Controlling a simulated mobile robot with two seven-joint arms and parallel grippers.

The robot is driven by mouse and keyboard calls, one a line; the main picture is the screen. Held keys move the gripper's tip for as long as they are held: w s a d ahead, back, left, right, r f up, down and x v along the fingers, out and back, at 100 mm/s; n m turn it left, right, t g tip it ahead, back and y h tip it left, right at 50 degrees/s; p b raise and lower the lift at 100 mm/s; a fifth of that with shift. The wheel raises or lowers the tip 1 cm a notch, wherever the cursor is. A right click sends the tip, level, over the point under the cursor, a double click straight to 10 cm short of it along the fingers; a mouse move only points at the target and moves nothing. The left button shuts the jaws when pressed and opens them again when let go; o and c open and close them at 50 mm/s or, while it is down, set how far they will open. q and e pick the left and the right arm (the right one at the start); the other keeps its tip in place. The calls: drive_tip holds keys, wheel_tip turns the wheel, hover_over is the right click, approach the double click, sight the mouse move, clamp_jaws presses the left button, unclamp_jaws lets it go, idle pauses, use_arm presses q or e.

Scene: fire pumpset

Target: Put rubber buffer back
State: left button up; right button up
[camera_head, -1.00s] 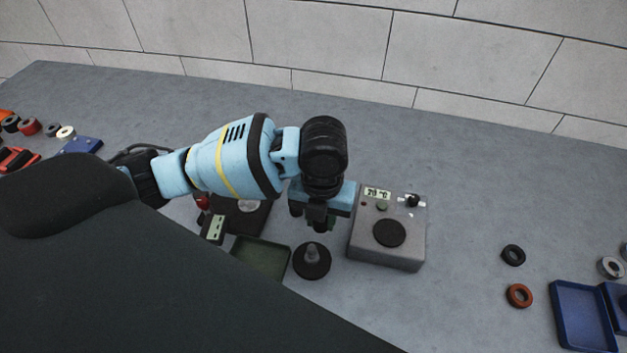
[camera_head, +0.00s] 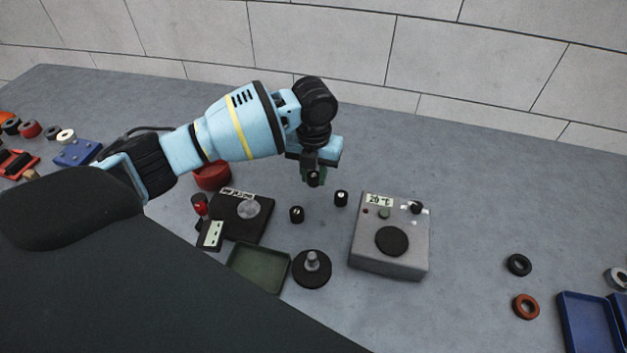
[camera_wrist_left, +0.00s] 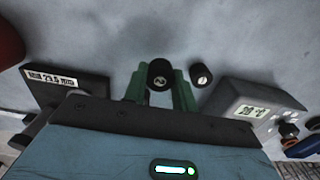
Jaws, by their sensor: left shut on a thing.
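My left gripper (camera_head: 313,176) is shut on a small black rubber buffer and holds it above the table. In the left wrist view the held buffer (camera_wrist_left: 161,74) sits between the green fingertips (camera_wrist_left: 160,90), its end face with a pale mark that looks like a 2. Two similar black buffers stand on the table, one at the left (camera_head: 297,214) and one at the right (camera_head: 341,198). One buffer also shows in the wrist view (camera_wrist_left: 200,74), right of the fingers. My right gripper is not in view.
A grey heater box (camera_head: 388,258) reading about 20 °C stands at right. A black gauge (camera_head: 240,213), a green tray (camera_head: 258,268) and a round black base with a post (camera_head: 312,270) lie left and in front. A red round container (camera_head: 211,175) stands behind the gauge.

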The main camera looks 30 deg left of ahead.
sight(313, 182)
use_arm(q)
drive_tip(key=shift+w+a+f, duration=0.2)
drive_tip(key=shift+w, duration=0.1)
drive_tip(key=shift+f, duration=1.6)
drive_tip(key=shift+f, duration=0.1)
drive_tip(key=o, duration=1)
drive_tip(key=shift+o, duration=0.2)
wheel_tip(313, 182, up, 12)
drive_tip(key=shift+r+p, duration=0.1)
drive_tip(key=shift+p, duration=0.25)
